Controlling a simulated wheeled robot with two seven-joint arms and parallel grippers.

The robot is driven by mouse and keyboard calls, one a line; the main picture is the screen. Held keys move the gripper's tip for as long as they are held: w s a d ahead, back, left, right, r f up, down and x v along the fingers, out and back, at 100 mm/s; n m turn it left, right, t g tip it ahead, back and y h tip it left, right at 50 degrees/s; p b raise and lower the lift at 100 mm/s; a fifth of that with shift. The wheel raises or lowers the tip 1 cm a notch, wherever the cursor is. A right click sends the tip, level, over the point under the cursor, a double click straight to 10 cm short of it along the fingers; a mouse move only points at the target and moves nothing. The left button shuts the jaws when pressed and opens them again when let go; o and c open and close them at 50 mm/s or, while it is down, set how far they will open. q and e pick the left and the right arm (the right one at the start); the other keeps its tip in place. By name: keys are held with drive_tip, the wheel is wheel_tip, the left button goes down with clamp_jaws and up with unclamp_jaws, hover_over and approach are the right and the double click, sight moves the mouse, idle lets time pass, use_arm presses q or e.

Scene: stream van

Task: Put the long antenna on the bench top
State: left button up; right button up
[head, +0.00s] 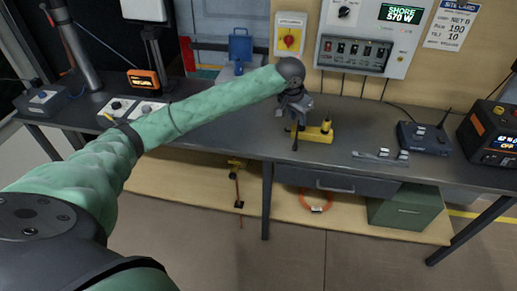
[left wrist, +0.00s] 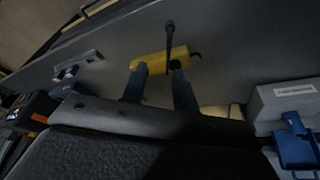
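My left gripper (head: 297,122) reaches over the bench top (head: 237,122), fingers pointing down near the front edge. In the left wrist view its two blue-grey fingers (left wrist: 158,72) stand apart, so it looks open. A thin dark rod with a small knob at its tip, apparently the antenna (left wrist: 169,38), crosses in front of a yellow block (left wrist: 154,61) by the right-hand finger. The rod (head: 295,141) also shows below the gripper in the head view, with the yellow block (head: 318,135) just to its right. Whether rod and block are joined or touching the fingers is unclear. My right gripper is out of view.
A blue-grey router with an aerial (head: 424,138) and small grey parts (head: 380,154) are on the right. A control panel (head: 362,45) is behind. An orange cable coil (head: 315,203) and green box (head: 407,207) sit below.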

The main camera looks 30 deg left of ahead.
use_arm(q)
drive_tip(key=s+d+f+h, duration=0.1)
drive_tip(key=s+d+f, duration=0.3)
drive_tip(key=f, duration=0.6)
drive_tip(key=s+d+f, duration=0.2)
drive_tip(key=s+f, duration=0.4)
drive_tip(key=f, duration=0.4)
drive_tip(key=s+d+f+h, duration=0.1)
drive_tip(key=s+d+f, duration=0.35)
drive_tip(key=f, duration=0.65)
drive_tip(key=s+a+f+n+g+y, duration=0.1)
drive_tip(key=s+a+f, duration=0.1)
drive_tip(key=s+f, duration=1)
drive_tip(key=s+a+f+g+y, duration=0.1)
drive_tip(key=s+a+f, duration=0.1)
drive_tip(key=s+f, duration=1)
drive_tip(key=s, duration=0.8)
drive_tip(key=shift+s+a+f+n+y, duration=0.3)
drive_tip(key=shift+s+a+n+y, duration=0.05)
drive_tip(key=shift+a+n+y, duration=0.05)
